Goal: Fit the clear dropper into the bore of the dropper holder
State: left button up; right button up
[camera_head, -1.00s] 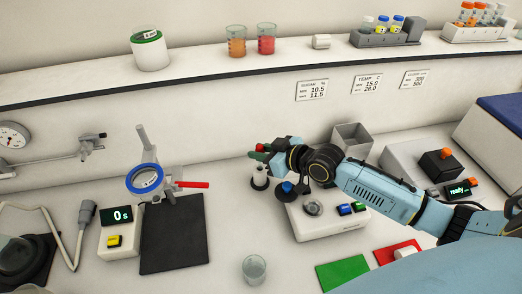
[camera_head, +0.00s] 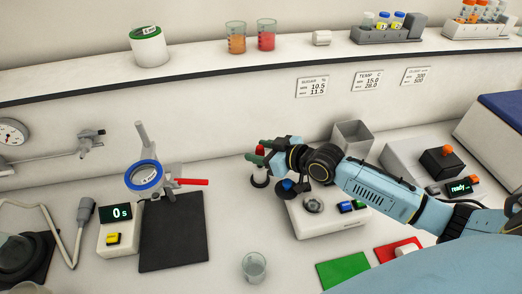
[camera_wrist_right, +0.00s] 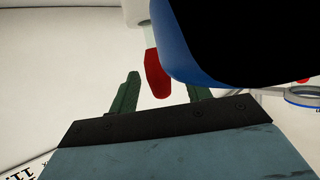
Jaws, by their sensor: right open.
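The clear dropper shows by its red bulb (camera_head: 260,150) in the head view. The wrist view shows the bulb (camera_wrist_right: 157,76) with a short length of clear tube running into a white part. The dropper holder (camera_head: 259,171), white on a round black base, stands directly below the bulb. The tube appears to be in its bore; how deep I cannot tell. My right gripper (camera_head: 256,150) is open, its green fingers on either side of the bulb with gaps. My left gripper is out of view.
A device with a blue knob (camera_head: 287,185) stands just right of the holder, under my right wrist. A grey open bin (camera_head: 352,137) is behind it. A glass beaker (camera_head: 254,267) stands in front. A black mat (camera_head: 173,232) lies left, with clear bench between.

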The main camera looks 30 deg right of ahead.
jog(key=v, duration=1.3)
jog(key=shift+s, duration=0.15)
jog(key=shift+r, duration=0.1)
